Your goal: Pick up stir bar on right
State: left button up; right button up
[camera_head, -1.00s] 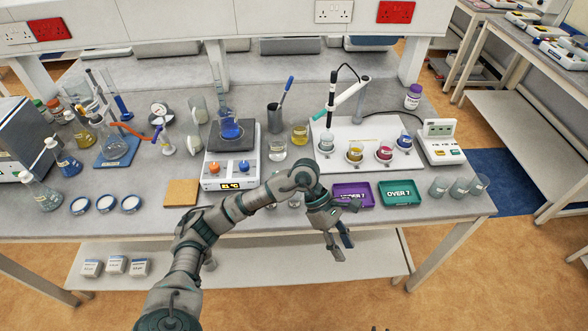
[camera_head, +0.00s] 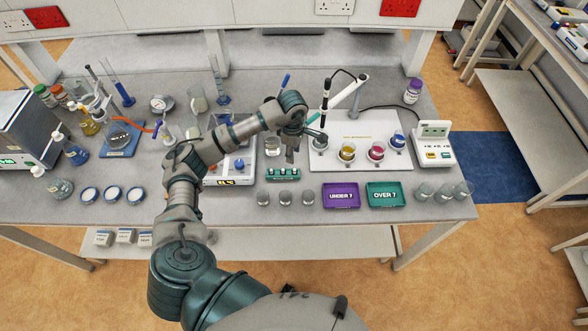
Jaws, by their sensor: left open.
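My left gripper (camera_head: 304,149) hangs over the bench with its fingers spread and nothing between them. It is above and just behind a small green rack (camera_head: 283,174), near the left edge of the white board. Small pale pieces show along the rack, but they are too small for me to tell whether any is the stir bar. My left arm reaches across the hotplate stirrer (camera_head: 230,181) and hides much of it. My right gripper is not in view.
Several small beakers (camera_head: 285,198) stand in front of the rack. A purple tray (camera_head: 341,195) and a teal tray (camera_head: 388,194) lie to their right. Beakers with coloured liquid (camera_head: 376,151) and a probe stand (camera_head: 344,96) occupy the white board (camera_head: 326,181).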

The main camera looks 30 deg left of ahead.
pick_arm(q)
send_over(295, 169)
jog(key=f, duration=0.5)
jog(key=shift+w+a+p, duration=0.15)
jog(key=shift+w+p, duration=0.15)
jog(key=shift+p, duration=0.05)
jog(key=shift+s+f, duration=0.25)
jog(key=shift+f, duration=0.2)
notch_tip(295, 169, down, 4)
jog(key=shift+s+r+p, duration=0.15)
jog(key=shift+p, duration=0.75)
jog(key=shift+f, duration=0.5)
grip_shut()
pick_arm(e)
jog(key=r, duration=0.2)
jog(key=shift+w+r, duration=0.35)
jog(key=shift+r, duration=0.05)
